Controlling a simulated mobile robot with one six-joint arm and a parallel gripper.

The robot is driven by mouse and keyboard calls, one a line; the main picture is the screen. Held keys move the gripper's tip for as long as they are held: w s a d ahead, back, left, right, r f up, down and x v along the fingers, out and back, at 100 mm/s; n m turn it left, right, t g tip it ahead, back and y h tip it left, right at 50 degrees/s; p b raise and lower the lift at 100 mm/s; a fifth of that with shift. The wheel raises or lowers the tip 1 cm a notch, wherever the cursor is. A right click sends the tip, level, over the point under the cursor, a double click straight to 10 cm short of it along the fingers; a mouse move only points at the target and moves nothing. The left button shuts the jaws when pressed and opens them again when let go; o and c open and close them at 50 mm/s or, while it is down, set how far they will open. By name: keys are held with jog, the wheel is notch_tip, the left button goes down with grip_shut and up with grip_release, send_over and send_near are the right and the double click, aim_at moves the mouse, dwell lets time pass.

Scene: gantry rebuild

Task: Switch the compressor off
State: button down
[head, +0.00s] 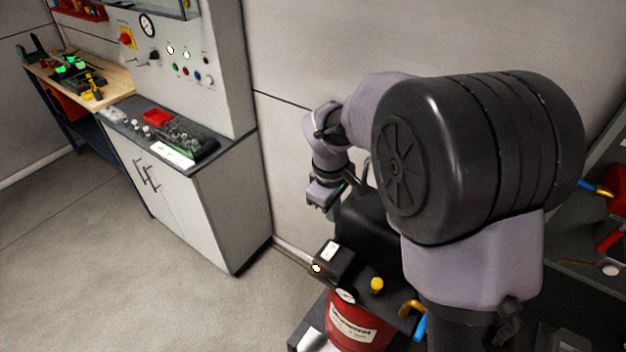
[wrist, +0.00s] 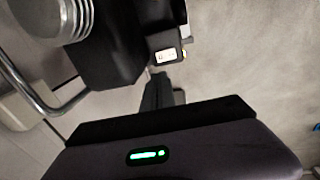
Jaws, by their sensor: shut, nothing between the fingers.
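The compressor stands at the lower middle of the head view, with a red tank (head: 352,322) and a black housing (head: 372,222). My gripper (head: 328,210) is above and behind the switch box, beside the housing. In the wrist view my gripper (wrist: 161,78) is shut and empty, its tips appearing just below the white face. Contact cannot be told.
A yellow knob (head: 376,285), a gauge (head: 345,296) and a brass fitting (head: 411,307) sit near the switch box. A metal tube (wrist: 28,90) curves at the wrist view's left. A cabinet (head: 205,190) with a control panel stands left. The floor between is clear.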

jog(key=b, duration=0.4)
send_near(333, 248)
jog(key=f, duration=0.4)
jog(key=w+f, duration=0.1)
jog(key=f, duration=0.1)
jog(key=shift+w+d+f, duration=0.1)
jog(key=shift+d+f, duration=0.2)
jog(key=shift+f, duration=0.05)
jog(key=shift+d+f, duration=0.1)
jog(key=shift+f, duration=0.1)
jog(key=shift+s+a+r, duration=0.1)
jog(key=shift+s+a, duration=0.4)
jog(key=shift+s, duration=0.1)
